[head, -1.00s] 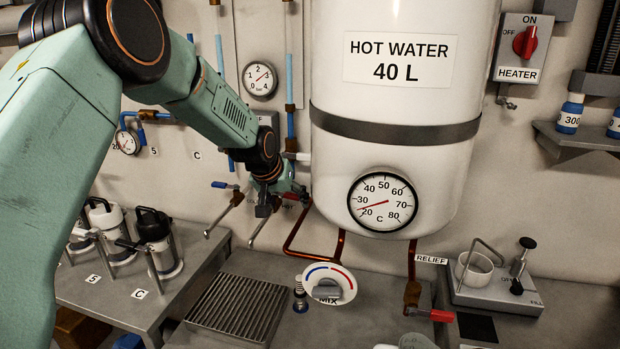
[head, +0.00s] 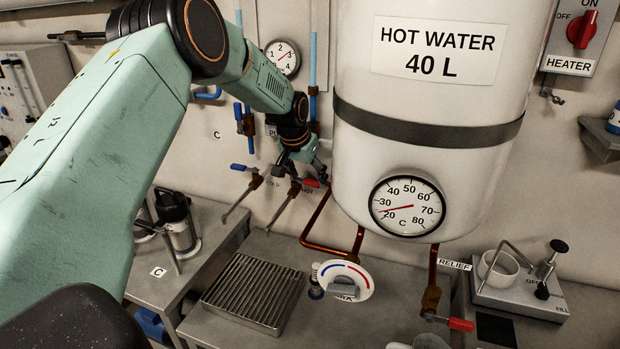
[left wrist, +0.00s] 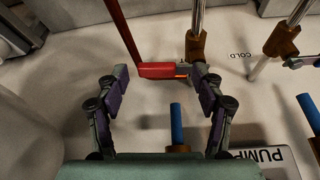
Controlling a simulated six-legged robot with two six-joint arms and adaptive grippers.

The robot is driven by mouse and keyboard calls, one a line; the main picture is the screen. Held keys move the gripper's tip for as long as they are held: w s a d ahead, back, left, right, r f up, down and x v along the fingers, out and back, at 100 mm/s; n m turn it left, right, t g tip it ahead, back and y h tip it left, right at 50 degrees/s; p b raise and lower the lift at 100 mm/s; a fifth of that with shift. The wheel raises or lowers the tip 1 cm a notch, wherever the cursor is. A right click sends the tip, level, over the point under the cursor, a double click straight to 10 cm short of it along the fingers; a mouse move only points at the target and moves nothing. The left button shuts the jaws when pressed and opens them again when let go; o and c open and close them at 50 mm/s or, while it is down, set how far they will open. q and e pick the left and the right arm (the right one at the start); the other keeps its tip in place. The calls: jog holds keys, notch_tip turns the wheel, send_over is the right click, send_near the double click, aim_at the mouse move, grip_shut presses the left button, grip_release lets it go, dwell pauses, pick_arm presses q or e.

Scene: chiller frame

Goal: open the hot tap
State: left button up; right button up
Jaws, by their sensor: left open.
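The hot tap has a red lever (head: 311,183) and a brown body and spout (head: 287,203), left of the white tank. In the left wrist view the red lever (left wrist: 163,70) lies crosswise between my fingertips, from the brown valve body (left wrist: 196,48) toward the left finger. My left gripper (head: 318,170) is open at the lever; it also shows in the left wrist view (left wrist: 159,76). Whether a finger touches the lever, I cannot tell. My right gripper is not in view.
The cold tap with a blue lever (head: 238,167) is close on the left. The hot water tank (head: 430,155) stands close on the right. A copper pipe (head: 318,222) runs just beside the hot tap. A drain grate (head: 252,293) and mix dial (head: 345,281) are below.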

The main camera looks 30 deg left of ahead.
pick_arm(q)
jog(key=shift+f, duration=0.25)
jog(key=shift+s+d+r, duration=0.15)
jog(key=shift+d, duration=0.2)
jog(key=shift+w+a+f, duration=0.2)
jog(key=shift+w+f, duration=0.1)
jog(key=shift+w, duration=0.1)
jog(key=shift+c, duration=1.3)
jog(key=shift+s+r, duration=0.15)
jog(key=shift+s, duration=0.15)
jog(key=c, duration=0.4)
jog(key=shift+w, duration=0.15)
grip_shut()
